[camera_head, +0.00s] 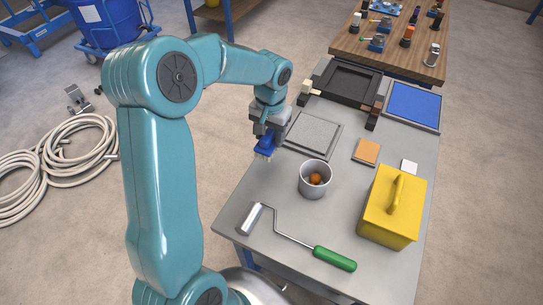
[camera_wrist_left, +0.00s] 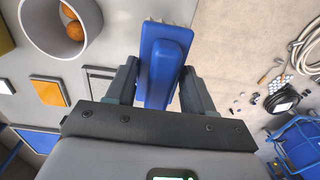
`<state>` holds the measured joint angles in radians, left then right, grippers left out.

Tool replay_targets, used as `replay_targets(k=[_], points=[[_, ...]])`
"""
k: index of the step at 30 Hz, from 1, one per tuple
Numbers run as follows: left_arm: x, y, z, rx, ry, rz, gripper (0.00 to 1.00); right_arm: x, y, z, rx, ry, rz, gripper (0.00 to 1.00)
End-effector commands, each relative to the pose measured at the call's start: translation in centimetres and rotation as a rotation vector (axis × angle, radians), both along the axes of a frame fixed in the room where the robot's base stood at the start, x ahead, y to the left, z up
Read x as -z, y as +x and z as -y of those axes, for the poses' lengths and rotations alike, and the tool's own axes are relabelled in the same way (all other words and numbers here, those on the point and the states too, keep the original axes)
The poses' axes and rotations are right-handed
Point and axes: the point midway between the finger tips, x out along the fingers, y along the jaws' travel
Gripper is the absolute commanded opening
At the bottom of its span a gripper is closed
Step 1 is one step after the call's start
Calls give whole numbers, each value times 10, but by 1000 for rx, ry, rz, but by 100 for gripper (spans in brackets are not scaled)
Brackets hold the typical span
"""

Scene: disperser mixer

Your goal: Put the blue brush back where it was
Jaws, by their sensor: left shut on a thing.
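The blue brush (camera_head: 267,146) is in my left gripper (camera_head: 268,129), near the left edge of the grey table (camera_head: 262,199). In the left wrist view the blue brush (camera_wrist_left: 162,62) sits between the two dark fingers of the left gripper (camera_wrist_left: 160,85), which are shut on it. Its pale bristles show at the far end in that view. From the head view I cannot tell whether the brush touches the table. My right gripper is not in view.
A grey cup (camera_head: 313,182) with orange balls stands right of the brush. A green-handled roller (camera_head: 335,258) lies in front, and a yellow box (camera_head: 390,212) stands at right. A grey framed plate (camera_head: 314,133), a black frame (camera_head: 345,80) and a blue panel (camera_head: 412,105) lie behind.

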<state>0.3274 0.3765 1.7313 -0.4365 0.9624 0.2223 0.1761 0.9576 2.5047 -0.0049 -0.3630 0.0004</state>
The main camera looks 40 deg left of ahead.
Motion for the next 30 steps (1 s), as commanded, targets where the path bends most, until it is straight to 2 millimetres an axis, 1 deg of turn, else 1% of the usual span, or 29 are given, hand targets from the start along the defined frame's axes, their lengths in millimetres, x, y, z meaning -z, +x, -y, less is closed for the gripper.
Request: replay_targets(k=[1, 4, 6, 11, 15, 17, 20, 26, 30], points=[[14, -1, 1, 0, -3, -5, 20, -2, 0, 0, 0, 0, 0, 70], [37, 1, 1, 1, -1, -4, 20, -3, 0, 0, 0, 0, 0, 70], [47, 2, 1, 1, -2, -2, 20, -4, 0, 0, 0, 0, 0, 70], [62, 4, 2, 3, 0, -1, 20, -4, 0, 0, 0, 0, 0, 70], [86, 4, 2, 2, -1, -4, 20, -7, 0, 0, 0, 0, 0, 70], [94, 4, 2, 3, -1, -2, 20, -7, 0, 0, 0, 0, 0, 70], [99, 4, 2, 1, -1, 0, 20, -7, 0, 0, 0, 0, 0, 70], [99, 4, 1, 1, 0, 1, 20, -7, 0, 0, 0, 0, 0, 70], [104, 4, 1, 2, 0, 1, 20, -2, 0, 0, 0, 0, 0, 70]])
